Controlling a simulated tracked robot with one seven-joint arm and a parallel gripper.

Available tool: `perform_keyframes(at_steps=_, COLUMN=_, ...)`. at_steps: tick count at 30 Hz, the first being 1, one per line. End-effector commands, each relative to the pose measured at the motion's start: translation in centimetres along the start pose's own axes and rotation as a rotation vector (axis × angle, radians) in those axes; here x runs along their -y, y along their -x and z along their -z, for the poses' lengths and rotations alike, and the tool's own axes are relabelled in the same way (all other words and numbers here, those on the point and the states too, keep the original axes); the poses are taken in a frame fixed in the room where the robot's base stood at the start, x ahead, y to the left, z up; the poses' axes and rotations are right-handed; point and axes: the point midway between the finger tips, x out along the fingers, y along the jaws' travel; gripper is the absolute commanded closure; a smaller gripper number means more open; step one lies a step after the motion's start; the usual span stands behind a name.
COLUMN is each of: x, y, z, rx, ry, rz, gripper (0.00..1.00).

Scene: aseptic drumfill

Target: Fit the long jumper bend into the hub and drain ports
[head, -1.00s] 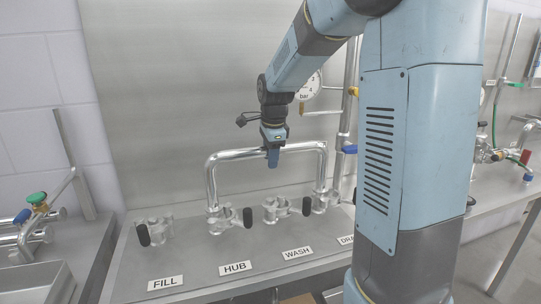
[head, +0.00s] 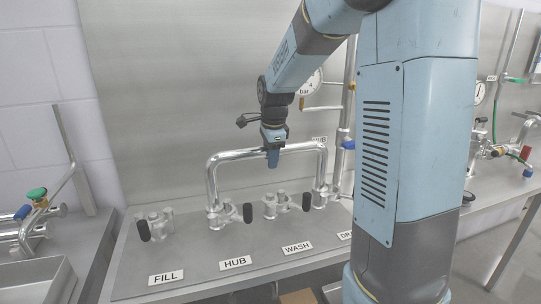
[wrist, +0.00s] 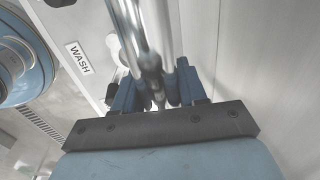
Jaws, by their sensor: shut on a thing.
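The long jumper bend (head: 240,155) is a shiny U-shaped pipe, upside down, with its legs pointing down. My gripper (head: 272,158) is shut on its top bar, right of the middle. In the wrist view the bar (wrist: 140,30) runs between the blue fingers (wrist: 156,92). The left leg comes down at the hub port (head: 218,216), behind the HUB label (head: 235,263). I cannot tell whether the leg ends are fully seated in the ports.
The fill port (head: 155,226) and wash port (head: 280,204) stand on the same steel panel, each with a black handle. A pressure gauge (head: 312,84) and vertical pipe are behind my gripper. A sink (head: 38,282) with taps is at left; another bench is at right.

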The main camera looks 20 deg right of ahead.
Motion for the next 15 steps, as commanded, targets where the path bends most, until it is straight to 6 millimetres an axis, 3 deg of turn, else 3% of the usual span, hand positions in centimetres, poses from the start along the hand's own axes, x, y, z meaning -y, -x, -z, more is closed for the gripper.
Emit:
perform_keyframes(at_steps=8, x=0.02, y=-0.1, z=0.0, rx=0.0, ry=0.0, rz=0.002, gripper=1.0)
perform_keyframes(at_steps=9, x=0.02, y=-0.1, z=0.0, rx=0.0, ry=0.0, rz=0.002, gripper=0.55)
perform_keyframes(at_steps=15, x=-0.01, y=-0.13, z=0.0, rx=0.0, ry=0.0, rz=0.001, gripper=0.36)
